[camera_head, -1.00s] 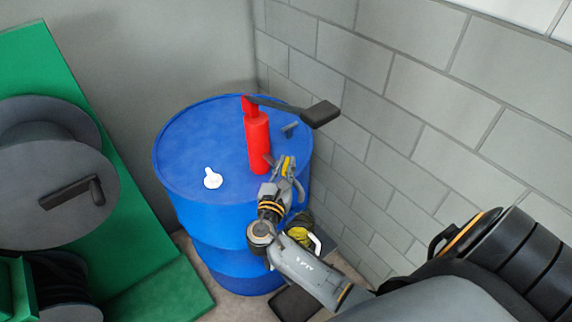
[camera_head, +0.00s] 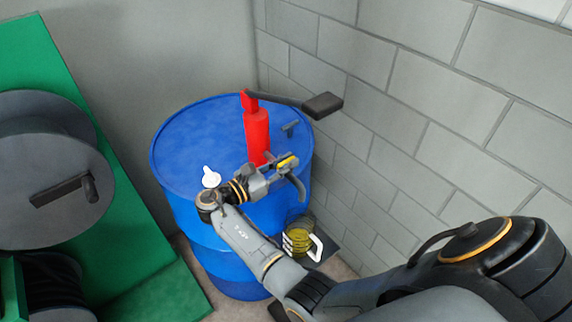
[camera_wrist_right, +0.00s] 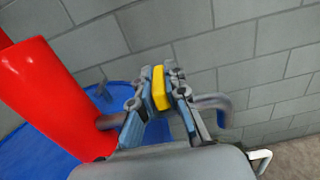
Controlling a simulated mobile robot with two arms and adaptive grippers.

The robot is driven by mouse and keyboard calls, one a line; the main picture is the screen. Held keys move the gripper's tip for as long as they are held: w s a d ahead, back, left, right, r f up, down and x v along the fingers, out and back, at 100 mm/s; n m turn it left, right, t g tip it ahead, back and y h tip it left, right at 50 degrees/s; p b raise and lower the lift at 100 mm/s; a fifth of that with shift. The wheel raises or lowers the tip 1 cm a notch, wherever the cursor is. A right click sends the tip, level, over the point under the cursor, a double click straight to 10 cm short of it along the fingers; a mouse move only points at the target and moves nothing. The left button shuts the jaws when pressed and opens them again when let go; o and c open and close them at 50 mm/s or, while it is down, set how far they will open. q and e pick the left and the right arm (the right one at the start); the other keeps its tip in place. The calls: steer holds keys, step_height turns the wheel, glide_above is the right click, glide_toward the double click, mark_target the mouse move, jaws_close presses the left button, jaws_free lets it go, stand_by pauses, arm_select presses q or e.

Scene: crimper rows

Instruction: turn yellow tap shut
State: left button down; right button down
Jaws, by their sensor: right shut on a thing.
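The yellow tap (camera_head: 287,162) sits on the grey spout (camera_head: 298,185) of the red pump (camera_head: 257,135), on top of the blue drum (camera_head: 195,130). In the right wrist view the yellow tap (camera_wrist_right: 160,88) is between both fingers, with the spout's bent end (camera_wrist_right: 222,110) to the right and the pump (camera_wrist_right: 55,95) to the left. My right gripper (camera_head: 284,164) is shut on the yellow tap, its wrist coming from the left in the head view. The gripper partly hides the spout and the tap's base. My left gripper is out of view.
A clear jug (camera_head: 300,240) with yellowish contents and a white handle stands below the spout, beside the drum. A white fitting (camera_head: 210,176) lies on the drum top, close to my right wrist. The pump's lever (camera_head: 320,105) reaches toward the block wall (camera_head: 430,120).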

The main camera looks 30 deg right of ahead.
mark_target(287, 160)
stand_by(0.4)
steer(key=c, duration=1.4)
jaws_free()
steer(key=shift+d, duration=0.1)
steer(key=shift+o, duration=0.2)
step_height(287, 160, up, 10)
steer(key=shift+r, duration=0.1)
